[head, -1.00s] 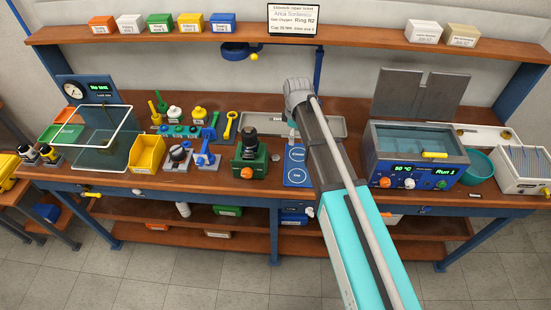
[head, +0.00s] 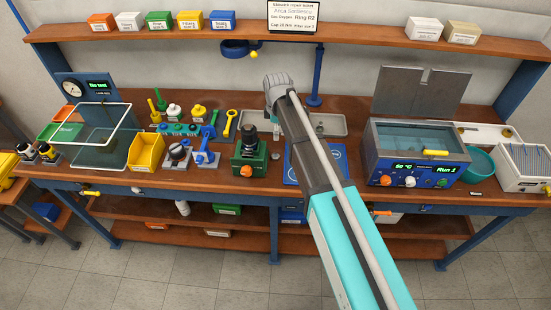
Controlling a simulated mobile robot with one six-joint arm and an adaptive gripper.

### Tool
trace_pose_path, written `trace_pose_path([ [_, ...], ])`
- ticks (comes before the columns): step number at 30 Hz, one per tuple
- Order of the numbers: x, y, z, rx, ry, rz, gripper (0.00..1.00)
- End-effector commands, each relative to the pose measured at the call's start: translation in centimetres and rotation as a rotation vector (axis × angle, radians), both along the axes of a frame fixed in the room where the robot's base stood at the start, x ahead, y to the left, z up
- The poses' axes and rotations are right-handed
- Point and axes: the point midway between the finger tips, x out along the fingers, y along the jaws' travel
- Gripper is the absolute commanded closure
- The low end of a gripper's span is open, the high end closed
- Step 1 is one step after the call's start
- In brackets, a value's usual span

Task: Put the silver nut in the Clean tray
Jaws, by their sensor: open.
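A small grey piece (head: 276,156), possibly the silver nut, lies on the bench just right of the green block fixture (head: 247,168). It is too small to be sure. A shallow grey tray (head: 336,124) lies at the back of the bench, partly behind my arm. Its label is not readable, so I cannot tell if it is the Clean tray. My gripper (head: 275,127) hangs below the grey wrist over the back middle of the bench. It is open, small in the view, and apart from the small grey piece.
A blue mat (head: 291,174) lies under my arm, mostly covered. The blue bath (head: 416,155) with its raised lid stands to the right, beside a teal bowl (head: 478,163). A yellow bin (head: 146,151) and several tools crowd the left. A shelf (head: 360,33) spans the back.

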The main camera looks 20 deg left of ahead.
Motion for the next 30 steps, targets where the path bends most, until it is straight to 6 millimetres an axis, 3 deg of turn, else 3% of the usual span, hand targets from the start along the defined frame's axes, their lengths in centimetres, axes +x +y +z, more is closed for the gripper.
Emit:
trace_pose_path([
  [30,0.0,0.0,-7.5,0.0,0.0,0.0,0.11],
])
